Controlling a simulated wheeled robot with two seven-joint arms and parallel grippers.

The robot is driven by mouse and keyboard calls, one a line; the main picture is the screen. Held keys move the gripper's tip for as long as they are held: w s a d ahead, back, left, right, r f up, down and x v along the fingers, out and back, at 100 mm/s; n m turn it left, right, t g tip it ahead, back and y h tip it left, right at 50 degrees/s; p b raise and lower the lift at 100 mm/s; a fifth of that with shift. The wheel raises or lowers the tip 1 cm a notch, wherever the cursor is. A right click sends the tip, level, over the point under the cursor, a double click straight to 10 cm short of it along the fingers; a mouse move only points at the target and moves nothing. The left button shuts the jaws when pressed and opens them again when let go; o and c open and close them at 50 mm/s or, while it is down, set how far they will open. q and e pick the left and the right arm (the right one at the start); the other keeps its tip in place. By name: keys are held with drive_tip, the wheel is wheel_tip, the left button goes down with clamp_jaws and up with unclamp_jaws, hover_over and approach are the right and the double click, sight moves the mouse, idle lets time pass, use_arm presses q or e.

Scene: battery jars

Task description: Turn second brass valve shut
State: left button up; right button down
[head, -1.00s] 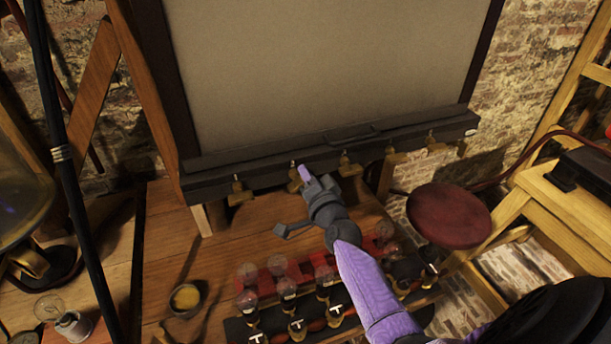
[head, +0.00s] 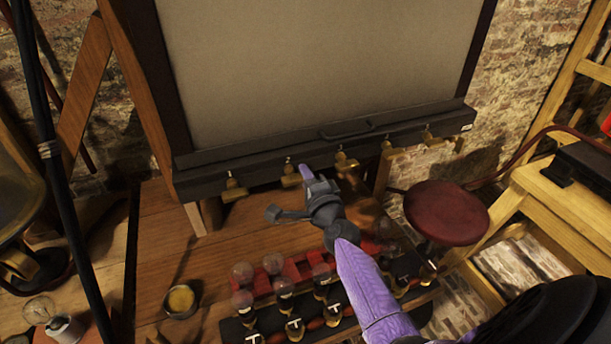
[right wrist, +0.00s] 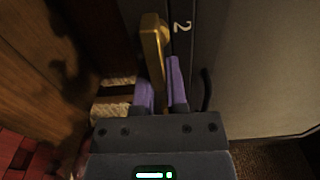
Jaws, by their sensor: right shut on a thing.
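A row of brass valves hangs along the dark lower ledge of the big framed panel. The second brass valve from the left (head: 290,180) has my right gripper (head: 305,174) at it. In the right wrist view, the brass valve handle (right wrist: 154,42) stands beside a white "2" on the dark ledge. Its lower end lies between the purple fingers of my right gripper (right wrist: 160,84), which is shut on it. The first valve (head: 233,188) is to the left and the third (head: 345,162) to the right. My left gripper is not in view.
Below the ledge, a rack of glass jars (head: 290,325) stands on the wooden table, under my right forearm. A small bowl (head: 181,300) and a bulb (head: 40,309) are at the left. A round red stool (head: 446,212) stands at the right.

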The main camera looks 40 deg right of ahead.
drive_tip(key=shift+f, duration=0.1)
idle(0.3)
drive_tip(key=c, duration=0.7)
unclamp_jaws()
drive_tip(key=shift+o, duration=0.2)
drive_tip(key=v, duration=1)
drive_tip(key=shift+p, duration=0.45)
drive_tip(key=shift+w, duration=0.1)
